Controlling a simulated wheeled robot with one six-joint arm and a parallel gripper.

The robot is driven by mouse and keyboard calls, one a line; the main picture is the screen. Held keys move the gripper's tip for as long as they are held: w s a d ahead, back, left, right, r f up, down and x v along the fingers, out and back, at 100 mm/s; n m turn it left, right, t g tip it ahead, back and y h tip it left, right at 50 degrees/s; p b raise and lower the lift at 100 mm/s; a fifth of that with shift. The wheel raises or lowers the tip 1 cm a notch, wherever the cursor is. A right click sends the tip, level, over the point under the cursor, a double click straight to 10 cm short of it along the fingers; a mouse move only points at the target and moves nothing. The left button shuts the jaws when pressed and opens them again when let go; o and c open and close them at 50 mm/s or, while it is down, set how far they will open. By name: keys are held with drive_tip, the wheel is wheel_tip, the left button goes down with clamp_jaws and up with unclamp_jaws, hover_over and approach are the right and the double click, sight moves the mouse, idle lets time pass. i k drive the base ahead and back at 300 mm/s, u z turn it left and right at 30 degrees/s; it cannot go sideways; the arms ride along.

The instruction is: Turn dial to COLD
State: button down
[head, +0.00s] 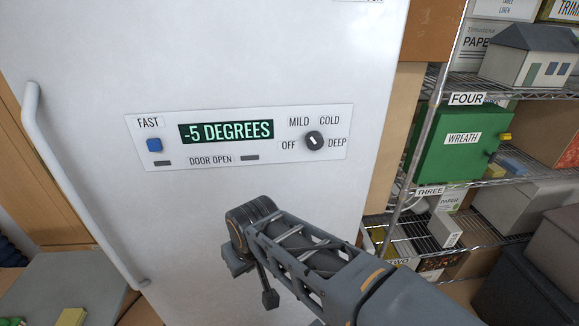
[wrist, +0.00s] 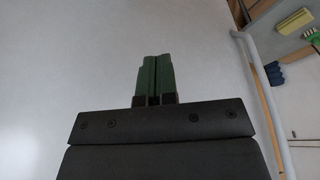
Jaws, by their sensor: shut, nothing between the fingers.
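The dial (head: 314,141) is a small dark round knob with a white mark, on the right part of the white control panel (head: 230,163) of a freezer. The labels OFF, MILD, COLD (head: 329,119) and DEEP are set around it. The white mark slants up and left, towards MILD. The display (head: 226,131) reads -5 DEGREES in green. My gripper (wrist: 153,80) shows in the wrist view with its green fingers together and nothing between them, in front of a plain pale surface. In the head view my arm is below the panel, apart from the dial; the fingertips are hard to make out there.
A blue FAST button (head: 154,145) is at the panel's left. A long white door handle (head: 80,190) runs down the left side. Wire shelves with boxes, including a green WREATH box (head: 455,160), stand at right. The area before the dial is clear.

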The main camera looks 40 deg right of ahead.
sight(314, 140)
drive_tip(key=u, duration=0.35)
drive_tip(key=k, duration=0.95)
drive_tip(key=u, duration=0.1)
